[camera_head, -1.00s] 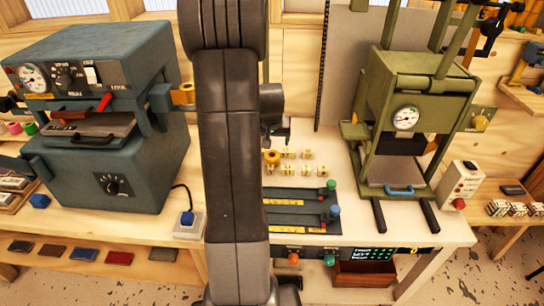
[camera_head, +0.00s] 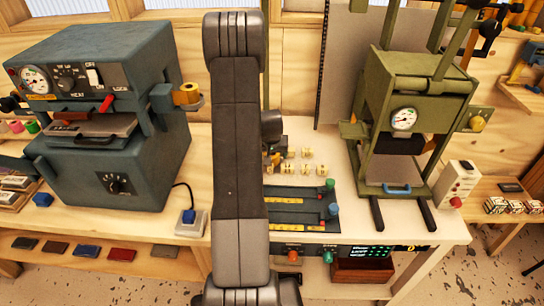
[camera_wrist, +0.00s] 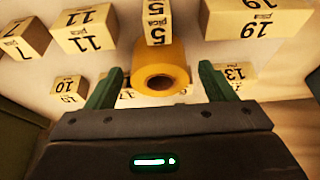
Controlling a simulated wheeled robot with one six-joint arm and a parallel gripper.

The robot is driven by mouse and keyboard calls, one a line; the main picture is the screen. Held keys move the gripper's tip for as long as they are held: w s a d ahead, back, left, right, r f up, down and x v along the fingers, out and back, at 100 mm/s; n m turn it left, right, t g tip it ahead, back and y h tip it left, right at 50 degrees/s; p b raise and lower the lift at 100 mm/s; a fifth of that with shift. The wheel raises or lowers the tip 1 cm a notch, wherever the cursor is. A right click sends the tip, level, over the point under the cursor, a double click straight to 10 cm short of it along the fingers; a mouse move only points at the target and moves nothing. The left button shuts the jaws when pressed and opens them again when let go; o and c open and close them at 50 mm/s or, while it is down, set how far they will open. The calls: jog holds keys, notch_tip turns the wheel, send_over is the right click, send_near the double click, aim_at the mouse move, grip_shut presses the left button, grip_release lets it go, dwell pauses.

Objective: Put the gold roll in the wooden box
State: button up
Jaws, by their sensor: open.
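A gold roll (camera_wrist: 160,66) stands among numbered blocks in the wrist view, its round end and dark hole facing me. My gripper (camera_wrist: 158,80) is open, with one green finger at each side of the roll and nothing held. I cannot tell whether the fingers touch it. In the head view my arm hides most of the gripper and this roll. A small reddish-brown wooden box (camera_head: 363,270) sits low at the bench front, right of my arm. Another gold roll (camera_head: 187,95) is mounted on the side of the blue-grey machine.
Pale numbered blocks (camera_head: 306,168) stand close around the roll; more blocks (camera_wrist: 85,28) show in the wrist view. Slide rails (camera_head: 300,212) with coloured knobs lie in front. A blue-grey machine (camera_head: 105,130) stands left and an olive press (camera_head: 415,100) right.

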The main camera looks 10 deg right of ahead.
jog(key=shift+w+f, duration=0.1)
jog(key=shift+f, duration=0.3)
jog(key=c, duration=1.2)
jog(key=shift+r, duration=0.1)
